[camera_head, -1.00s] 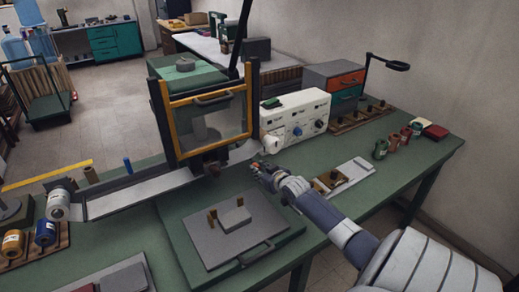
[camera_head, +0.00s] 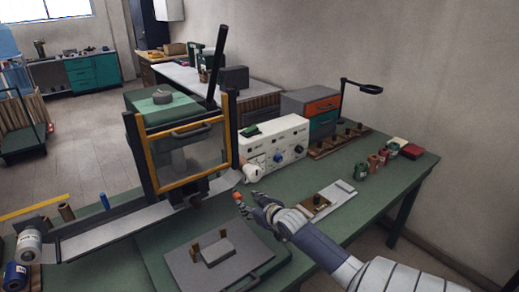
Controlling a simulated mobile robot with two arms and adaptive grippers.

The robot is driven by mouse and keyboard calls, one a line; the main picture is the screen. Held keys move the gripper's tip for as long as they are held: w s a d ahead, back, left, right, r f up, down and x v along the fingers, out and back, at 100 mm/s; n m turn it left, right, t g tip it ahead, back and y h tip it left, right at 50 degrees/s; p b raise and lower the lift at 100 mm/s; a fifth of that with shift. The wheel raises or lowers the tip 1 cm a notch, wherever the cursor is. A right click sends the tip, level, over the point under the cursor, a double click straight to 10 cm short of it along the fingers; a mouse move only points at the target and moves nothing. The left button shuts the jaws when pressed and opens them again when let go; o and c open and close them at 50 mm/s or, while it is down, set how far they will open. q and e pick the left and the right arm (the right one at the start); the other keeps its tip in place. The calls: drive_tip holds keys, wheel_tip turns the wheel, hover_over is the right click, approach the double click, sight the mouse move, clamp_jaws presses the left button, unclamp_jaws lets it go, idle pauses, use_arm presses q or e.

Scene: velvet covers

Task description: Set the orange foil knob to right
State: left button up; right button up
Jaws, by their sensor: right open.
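My right gripper (camera_head: 251,204) is open, reaching in from the lower right over the green bench. A small orange spot (camera_head: 238,196) shows just beyond its fingertips. I cannot tell whether this is the orange foil knob or whether the fingers touch it. The white control box (camera_head: 275,143) stands behind the gripper, with a blue knob (camera_head: 278,157) and a black knob (camera_head: 298,149) on its front. A pale roll (camera_head: 253,172) sits at the box's lower left, beside the framed press (camera_head: 184,130). My left gripper is not in view.
A grey plate with a block (camera_head: 217,250) lies in front of the press. A white board with a brown piece (camera_head: 315,202) lies right of my gripper. Small green and red cans (camera_head: 362,170) stand farther right. The bench between box and board is clear.

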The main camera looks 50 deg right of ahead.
drive_tip(key=v, duration=0.6)
drive_tip(key=shift+s, duration=0.2)
idle(0.4)
